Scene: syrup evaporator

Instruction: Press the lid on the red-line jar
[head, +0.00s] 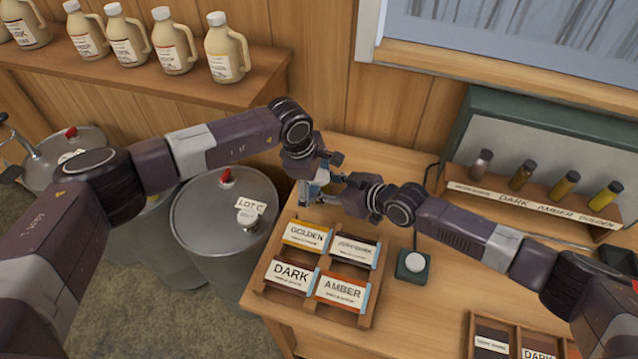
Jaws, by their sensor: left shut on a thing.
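A small pale, bluish jar-like thing (313,190) stands at the table's back left, mostly hidden by my grippers. I cannot make out a red line or a lid on it. My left gripper (324,170) comes down over it from behind and is shut on it, as far as the view shows. My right gripper (345,190) is close beside it on the right, with its fingers near the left gripper's. Whether the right fingers are open or shut is hidden by the angle.
A wooden rack (325,258) with labelled GOLDEN, DARK and AMBER cards stands just in front. A button box (413,264) is to its right. A grey drum (222,215) stands left of the table. A sample shelf (530,205) holds small bottles. Jugs line the wall shelf (150,80).

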